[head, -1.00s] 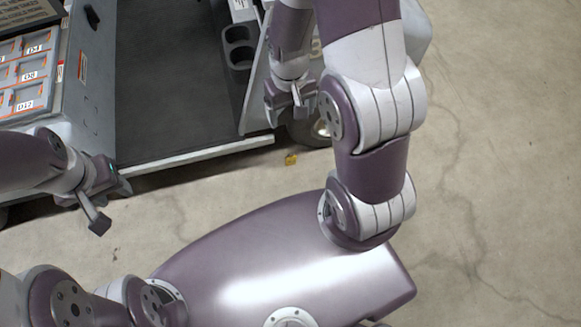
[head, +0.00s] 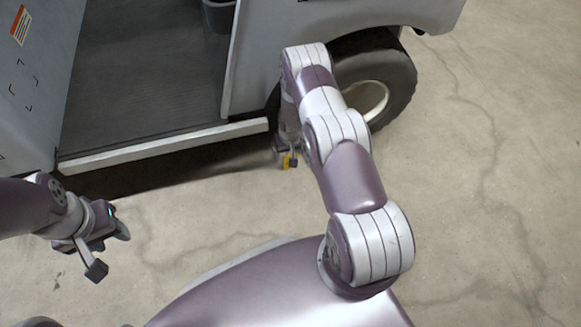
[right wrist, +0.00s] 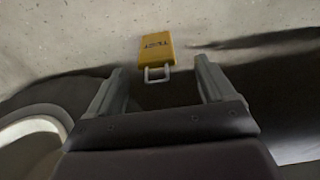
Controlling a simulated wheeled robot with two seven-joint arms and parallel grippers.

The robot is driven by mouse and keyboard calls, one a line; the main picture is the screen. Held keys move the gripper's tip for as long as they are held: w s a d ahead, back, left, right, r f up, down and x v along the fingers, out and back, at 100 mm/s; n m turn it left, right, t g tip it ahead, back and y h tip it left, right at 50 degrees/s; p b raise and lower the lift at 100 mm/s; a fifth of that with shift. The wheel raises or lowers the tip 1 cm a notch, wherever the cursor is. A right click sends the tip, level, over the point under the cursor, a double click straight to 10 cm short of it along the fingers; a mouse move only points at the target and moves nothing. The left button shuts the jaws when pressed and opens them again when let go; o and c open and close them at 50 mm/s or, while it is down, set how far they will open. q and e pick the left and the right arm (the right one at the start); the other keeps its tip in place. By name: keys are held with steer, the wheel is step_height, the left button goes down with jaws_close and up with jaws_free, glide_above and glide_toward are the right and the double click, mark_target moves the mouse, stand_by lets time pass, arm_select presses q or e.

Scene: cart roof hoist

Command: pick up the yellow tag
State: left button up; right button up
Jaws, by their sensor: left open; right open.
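The yellow tag (right wrist: 157,48) lies on the concrete floor, with dark lettering on its face and a pale metal loop (right wrist: 157,74) at its near end. In the right wrist view it is ahead of my open right gripper (right wrist: 160,80), roughly centred between the two fingers, with nothing held. In the head view only a bit of the yellow tag (head: 286,162) shows beside my right gripper (head: 288,158), which partly hides it. I cannot tell the exact gap between fingers and tag. My left gripper (head: 110,252) is open and empty over the floor at the left.
The cart's sill (head: 165,147) and dark floor (head: 150,75) lie at the upper left. A cart wheel (head: 395,80) stands just right of my right arm, and a pale wheel rim (right wrist: 30,132) shows in the right wrist view. The concrete floor at the right is clear.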

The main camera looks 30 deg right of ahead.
steer(key=f+b, duration=0.1)
steer(key=f, duration=0.1)
steer(key=f+b, duration=0.4)
steer(key=shift+w+d+f, duration=0.2)
steer(key=shift+d+f, duration=0.05)
steer(key=shift+d, duration=0.05)
steer(key=shift+r, duration=0.15)
steer(key=shift+c, duration=0.3)
steer(key=c, duration=1.1)
steer(key=shift+o, duration=0.2)
